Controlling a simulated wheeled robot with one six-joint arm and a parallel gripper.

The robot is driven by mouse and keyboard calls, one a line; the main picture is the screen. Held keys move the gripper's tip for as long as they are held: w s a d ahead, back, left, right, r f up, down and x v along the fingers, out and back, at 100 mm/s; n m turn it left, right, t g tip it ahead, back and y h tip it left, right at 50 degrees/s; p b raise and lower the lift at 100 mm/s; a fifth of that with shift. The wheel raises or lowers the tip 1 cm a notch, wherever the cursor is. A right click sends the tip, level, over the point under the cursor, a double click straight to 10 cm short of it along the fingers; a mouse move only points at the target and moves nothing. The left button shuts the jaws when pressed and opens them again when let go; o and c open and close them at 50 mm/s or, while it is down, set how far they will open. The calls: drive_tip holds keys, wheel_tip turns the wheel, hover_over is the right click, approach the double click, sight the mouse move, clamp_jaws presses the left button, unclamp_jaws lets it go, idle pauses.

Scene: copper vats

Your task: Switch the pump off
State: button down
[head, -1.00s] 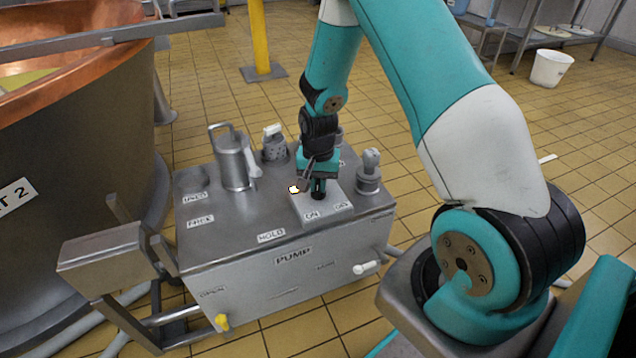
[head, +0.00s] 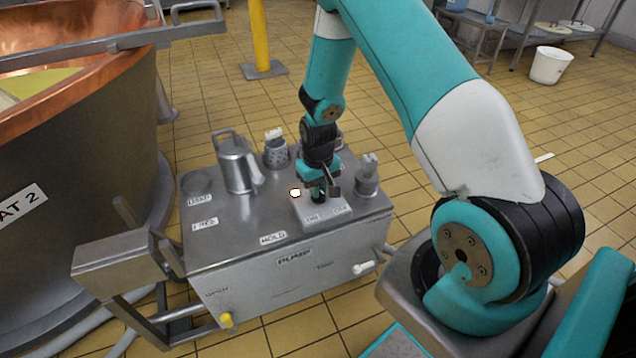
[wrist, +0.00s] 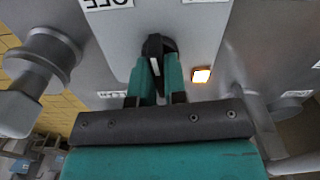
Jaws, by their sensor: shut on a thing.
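The pump box (head: 235,290) is a grey metal unit marked PUMP, with a pale switch plate (head: 327,214) on its top labelled ON at left and OFF at right. My gripper (head: 319,195) points down over this plate. In the wrist view, my gripper (wrist: 155,80) is shut on the black switch knob (wrist: 155,45), which has a white pointer line. The fingers partly cover the knob, and I cannot tell which label the pointer faces.
A metal jug (head: 233,165), a perforated cup with a brush (head: 275,152) and a knobbed fitting (head: 368,170) stand on the pump top near my gripper. The copper vat (head: 70,170) is at left. Tiled floor is open behind.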

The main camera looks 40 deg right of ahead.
drive_tip(key=shift+n+p, duration=0.8)
drive_tip(key=shift+n, duration=1.4)
drive_tip(key=c, duration=1.2)
unclamp_jaws()
drive_tip(key=shift+o, duration=0.2)
wheel_tip(320, 180, up, 18)
drive_tip(key=p, duration=0.3)
drive_tip(key=shift+f, duration=0.25)
